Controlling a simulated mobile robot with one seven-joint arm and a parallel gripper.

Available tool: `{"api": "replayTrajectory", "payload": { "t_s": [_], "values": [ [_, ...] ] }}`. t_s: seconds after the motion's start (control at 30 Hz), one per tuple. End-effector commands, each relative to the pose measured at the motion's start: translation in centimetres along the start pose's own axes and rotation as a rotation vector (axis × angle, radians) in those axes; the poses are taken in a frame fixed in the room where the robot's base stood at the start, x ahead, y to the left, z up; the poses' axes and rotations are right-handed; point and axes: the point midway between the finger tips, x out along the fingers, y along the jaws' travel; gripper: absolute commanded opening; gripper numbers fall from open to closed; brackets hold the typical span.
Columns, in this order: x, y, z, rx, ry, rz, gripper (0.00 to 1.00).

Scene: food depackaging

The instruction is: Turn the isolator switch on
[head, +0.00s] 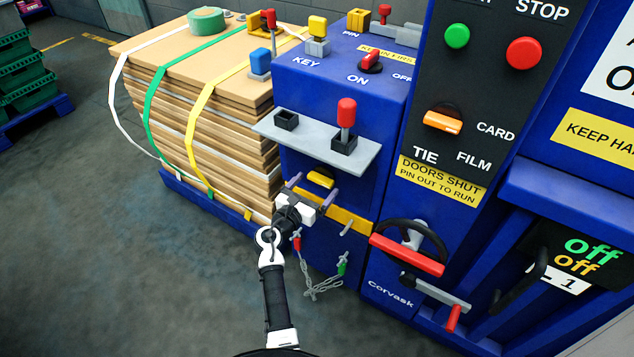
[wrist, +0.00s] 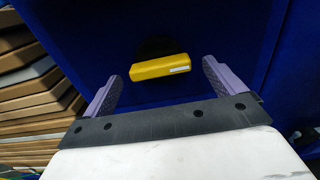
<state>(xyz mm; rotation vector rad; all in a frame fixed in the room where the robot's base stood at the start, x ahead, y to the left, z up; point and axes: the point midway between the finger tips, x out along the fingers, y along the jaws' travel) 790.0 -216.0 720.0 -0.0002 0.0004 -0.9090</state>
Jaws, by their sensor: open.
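My gripper (head: 312,190) is open in front of the blue cabinet, left of centre in the head view. A yellow bar handle (head: 320,178) on the cabinet's front face appears to be the isolator switch. In the wrist view this yellow handle (wrist: 160,67) lies nearly level, tilted slightly, on a dark round base. It sits between and a little beyond the two purple fingertips (wrist: 160,77), with a gap on each side. I see no contact. No label shows beside it. A red knob (head: 370,60) on the cabinet top sits between the words ON and OFF.
A grey shelf (head: 290,130) with a red-topped lever (head: 346,112) juts out above my gripper. A yellow strip (head: 345,217), a chain (head: 318,284) and a black handwheel (head: 440,240) are nearby. Strapped cardboard (head: 225,150) stands close on the left. Floor is clear at front left.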

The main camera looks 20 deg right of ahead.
Motion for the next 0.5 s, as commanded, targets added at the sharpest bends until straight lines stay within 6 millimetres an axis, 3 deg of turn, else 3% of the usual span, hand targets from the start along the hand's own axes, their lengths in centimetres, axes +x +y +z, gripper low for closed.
{"api": "replayTrajectory", "payload": {
  "t_s": [0.2, 0.5],
  "values": [
    [1.7, 0.0, 0.1, 0.000, -0.001, 0.000, 0.95],
    [1.9, 0.0, 0.0, 0.000, 0.000, 0.001, 0.93]
  ]
}}
